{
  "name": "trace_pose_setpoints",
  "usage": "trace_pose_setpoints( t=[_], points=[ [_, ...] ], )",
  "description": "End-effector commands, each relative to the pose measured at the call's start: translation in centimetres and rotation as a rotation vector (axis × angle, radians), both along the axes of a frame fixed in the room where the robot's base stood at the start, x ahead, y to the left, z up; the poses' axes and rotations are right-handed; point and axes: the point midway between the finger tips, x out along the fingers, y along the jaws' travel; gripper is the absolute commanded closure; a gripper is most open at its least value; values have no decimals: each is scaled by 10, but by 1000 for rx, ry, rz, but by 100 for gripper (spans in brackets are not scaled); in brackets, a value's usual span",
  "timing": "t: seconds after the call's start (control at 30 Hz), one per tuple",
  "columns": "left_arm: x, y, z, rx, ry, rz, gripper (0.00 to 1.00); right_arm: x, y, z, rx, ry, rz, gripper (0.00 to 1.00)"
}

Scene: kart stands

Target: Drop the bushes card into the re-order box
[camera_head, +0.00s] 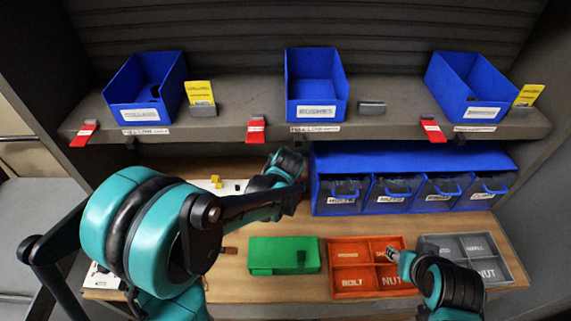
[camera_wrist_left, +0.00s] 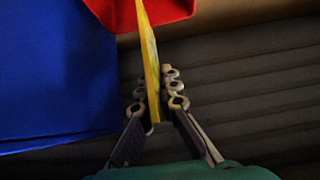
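In the left wrist view a thin yellow card (camera_wrist_left: 149,50), seen almost edge-on, stands between the fingertips of my left gripper (camera_wrist_left: 157,97), which is shut on it. Its print cannot be read. In the head view the left gripper is hard to make out beyond the dark wrist. The middle blue bin (camera_head: 315,87) on the shelf carries a label that looks like bushes, and the card holder (camera_head: 371,107) beside it is empty. No box labelled re-order can be identified. My right gripper (camera_head: 394,254) is over the red tray; its opening is unclear.
Two other blue bins (camera_head: 146,92) (camera_head: 468,90) have yellow cards (camera_head: 200,93) (camera_head: 529,95) beside them. A blue drawer cabinet (camera_head: 413,158), a green box (camera_head: 284,255), a red tray (camera_head: 362,267) and a grey tray (camera_head: 466,258) occupy the workbench. Red clips line the shelf edge.

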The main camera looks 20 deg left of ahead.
Motion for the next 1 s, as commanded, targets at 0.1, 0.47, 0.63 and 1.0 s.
trace_pose_setpoints(
  t=[0.1, 0.47, 0.63, 1.0],
  points=[
    [3, 1, -16, 0, 0, 0, 100, 0, 0, -8, 0, 0, 0, 60],
    [3, 1, -19, 0, 0, 0, 100, 0, 0, -10, 0, 0, 0, 60],
    [3, 1, -24, 0, 0, 0, 100, 0, 0, -16, 0, 0, 0, 60],
    [3, 1, -27, 0, 0, 0, 74, 0, 0, -18, 0, 0, 0, 60]
  ],
)
